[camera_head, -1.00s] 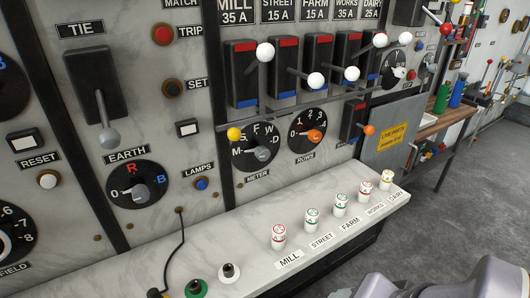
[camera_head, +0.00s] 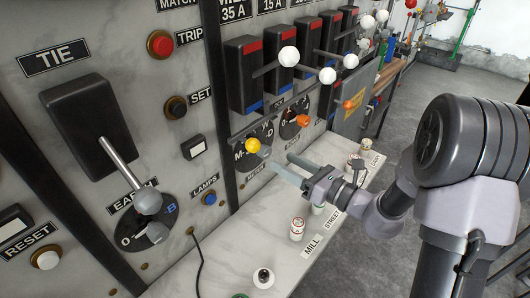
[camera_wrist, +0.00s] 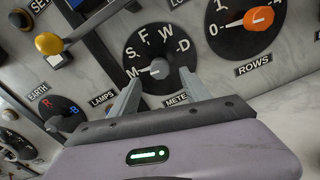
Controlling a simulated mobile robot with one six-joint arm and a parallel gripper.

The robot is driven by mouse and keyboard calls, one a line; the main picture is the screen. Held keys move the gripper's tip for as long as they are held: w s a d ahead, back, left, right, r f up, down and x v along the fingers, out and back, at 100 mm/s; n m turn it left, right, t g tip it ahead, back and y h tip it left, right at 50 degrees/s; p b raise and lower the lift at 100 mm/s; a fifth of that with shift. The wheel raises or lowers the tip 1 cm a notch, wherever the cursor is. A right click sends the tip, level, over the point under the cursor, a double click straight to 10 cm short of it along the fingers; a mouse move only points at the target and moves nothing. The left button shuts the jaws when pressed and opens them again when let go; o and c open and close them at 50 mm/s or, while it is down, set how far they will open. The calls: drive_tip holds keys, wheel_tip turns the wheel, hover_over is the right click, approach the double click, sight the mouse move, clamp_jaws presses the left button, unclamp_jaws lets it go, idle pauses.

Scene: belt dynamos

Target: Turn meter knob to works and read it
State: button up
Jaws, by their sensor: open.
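The meter dial (camera_wrist: 137,50) is a black disc lettered M, S, F, W, D above a METER label (camera_wrist: 177,99). Its grey knob (camera_wrist: 160,68) appears to point left, toward M; W is at the upper right. In the head view the dial (camera_head: 242,162) is partly hidden by a yellow ball. My gripper (camera_head: 281,164) is open and empty in front of the panel, just below and to the right of the dial. In the wrist view its two fingers (camera_wrist: 160,82) stand on either side of the knob's lower part; I cannot tell whether they touch it.
The yellow ball lever (camera_head: 253,145) juts out close to the dial. The ROWS dial with its orange knob (camera_wrist: 258,18) is to the right. White-ball levers (camera_head: 289,56) stick out above. A pale ledge (camera_head: 250,235) with small labelled pots (camera_head: 297,229) lies below.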

sight(268, 153)
drive_tip(key=x, duration=0.7)
drive_tip(key=shift+w+a+b, duration=0.2)
drive_tip(key=shift+a+b, duration=0.1)
drive_tip(key=shift+b, duration=0.1)
clamp_jaws()
